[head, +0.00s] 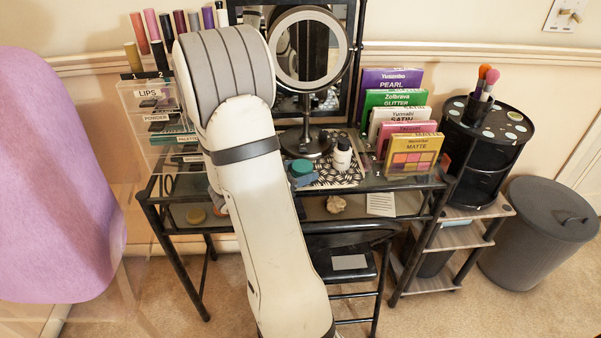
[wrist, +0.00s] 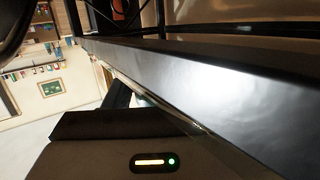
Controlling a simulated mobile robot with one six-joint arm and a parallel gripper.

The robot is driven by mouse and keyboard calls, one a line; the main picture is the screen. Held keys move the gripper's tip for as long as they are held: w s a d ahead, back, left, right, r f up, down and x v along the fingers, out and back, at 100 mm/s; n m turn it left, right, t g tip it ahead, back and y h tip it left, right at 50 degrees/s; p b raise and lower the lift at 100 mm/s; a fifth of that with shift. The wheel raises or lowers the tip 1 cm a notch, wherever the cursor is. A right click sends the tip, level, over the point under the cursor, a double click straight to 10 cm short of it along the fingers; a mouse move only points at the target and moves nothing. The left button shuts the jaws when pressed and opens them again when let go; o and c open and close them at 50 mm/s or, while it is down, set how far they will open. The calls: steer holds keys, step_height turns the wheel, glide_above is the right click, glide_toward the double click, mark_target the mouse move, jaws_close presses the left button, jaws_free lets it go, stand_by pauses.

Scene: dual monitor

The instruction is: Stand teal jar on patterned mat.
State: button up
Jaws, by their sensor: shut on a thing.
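The teal jar (head: 301,167) shows just right of my arm in the head view, at the left part of the patterned mat (head: 346,178). Whether its base touches the mat cannot be told. The black-and-white mat lies on the glass tabletop, partly covered by items. My gripper (wrist: 120,96) shows only as a dark shape in the wrist view; in the head view my arm hides it. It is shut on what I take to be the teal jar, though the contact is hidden.
A white bottle with a black cap (head: 342,158) stands on the mat. A blue block (head: 306,181) lies in front of the jar. The round mirror (head: 308,140) stands behind, upright palettes (head: 413,155) at right. A dark bar (wrist: 200,85) crosses the wrist view closely.

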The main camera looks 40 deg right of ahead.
steer(key=shift+r, duration=0.15)
steer(key=o, duration=1)
steer(key=shift+f, duration=0.2)
